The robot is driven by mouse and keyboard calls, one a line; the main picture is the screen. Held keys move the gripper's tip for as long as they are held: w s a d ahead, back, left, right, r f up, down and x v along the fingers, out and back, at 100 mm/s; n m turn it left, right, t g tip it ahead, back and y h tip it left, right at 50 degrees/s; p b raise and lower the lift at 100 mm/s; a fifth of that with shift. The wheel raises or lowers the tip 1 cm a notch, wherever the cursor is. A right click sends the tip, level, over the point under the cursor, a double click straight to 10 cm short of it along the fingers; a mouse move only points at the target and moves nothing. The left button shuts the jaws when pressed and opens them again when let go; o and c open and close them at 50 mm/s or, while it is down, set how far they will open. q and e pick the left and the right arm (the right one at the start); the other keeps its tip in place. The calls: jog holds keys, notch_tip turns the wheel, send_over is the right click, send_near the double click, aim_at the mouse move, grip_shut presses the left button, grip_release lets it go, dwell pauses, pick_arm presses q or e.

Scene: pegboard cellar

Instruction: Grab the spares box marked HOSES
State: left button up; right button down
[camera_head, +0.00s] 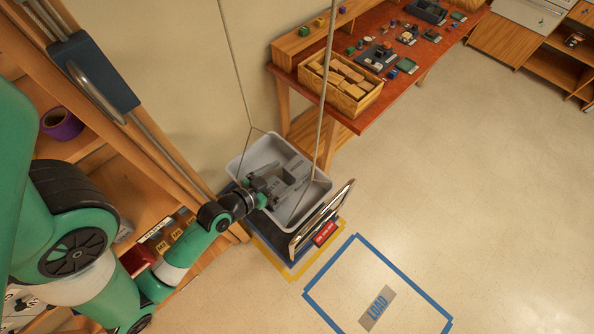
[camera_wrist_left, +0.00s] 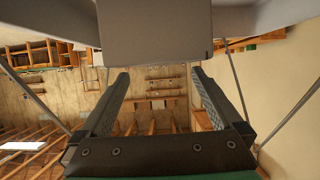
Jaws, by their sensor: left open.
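My left gripper (camera_head: 291,183) is over or inside a light grey tray (camera_head: 318,196) that hangs on cords. Its two fingers stand apart, and in the left wrist view (camera_wrist_left: 162,100) nothing shows clamped between them. No box with a readable HOSES mark shows. My right gripper is not in view.
The wooden shelf (camera_head: 100,168) holds a purple roll (camera_head: 61,123). A red-topped workbench (camera_head: 405,42) carries a wooden crate (camera_head: 307,77) of blocks. A framed panel (camera_head: 321,218) stands by the tray. Blue tape marks a LOAD square (camera_head: 330,262) on open floor.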

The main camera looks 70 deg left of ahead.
aim_at(294, 168)
pick_arm(q)
jog(key=x, duration=0.5)
jog(key=shift+a+f, duration=0.15)
jog(key=shift+a, duration=0.05)
jog(key=shift+s, duration=0.1)
jog(key=shift+c, duration=0.3)
jog(key=c, duration=1.4)
